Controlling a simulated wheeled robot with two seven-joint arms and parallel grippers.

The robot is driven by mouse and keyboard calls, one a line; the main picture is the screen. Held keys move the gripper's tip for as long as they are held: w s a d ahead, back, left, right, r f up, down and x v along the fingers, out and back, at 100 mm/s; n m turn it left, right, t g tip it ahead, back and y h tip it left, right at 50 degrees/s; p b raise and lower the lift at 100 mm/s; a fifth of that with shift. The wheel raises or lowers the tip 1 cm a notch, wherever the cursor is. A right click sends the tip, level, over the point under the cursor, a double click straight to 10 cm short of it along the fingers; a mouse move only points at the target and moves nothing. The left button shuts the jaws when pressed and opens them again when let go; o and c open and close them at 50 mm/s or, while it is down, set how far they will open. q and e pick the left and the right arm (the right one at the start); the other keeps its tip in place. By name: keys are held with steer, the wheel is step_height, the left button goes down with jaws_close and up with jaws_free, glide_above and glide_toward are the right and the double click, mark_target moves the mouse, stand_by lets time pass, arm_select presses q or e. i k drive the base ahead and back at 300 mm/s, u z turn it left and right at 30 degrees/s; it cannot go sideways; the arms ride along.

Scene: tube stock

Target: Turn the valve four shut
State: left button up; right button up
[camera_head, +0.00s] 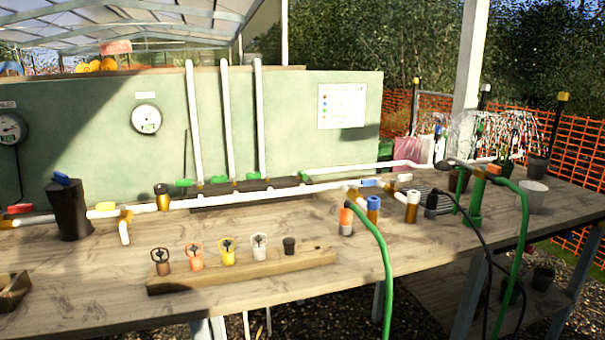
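Several valves with coloured handles sit along the white pipework on the wooden table (100,285). Green handles (219,179) are at the feet of the upright white pipes. Another blue handle (369,182) and a white handle (403,177) are right of the middle. No readable number shows which is valve four. Neither of my grippers is in view.
A wooden block (300,262) with several small coloured round-handled pieces lies at the front. A green hose (386,265) hangs over the front edge. A black cylinder (69,212) stands at the left, and gauges (146,120) hang on the green back panel. Front left tabletop is largely clear.

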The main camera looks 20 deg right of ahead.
mark_target(301, 174)
steer(key=z, duration=2.5)
steer(key=i, duration=1.65)
steer(key=u, duration=2.95)
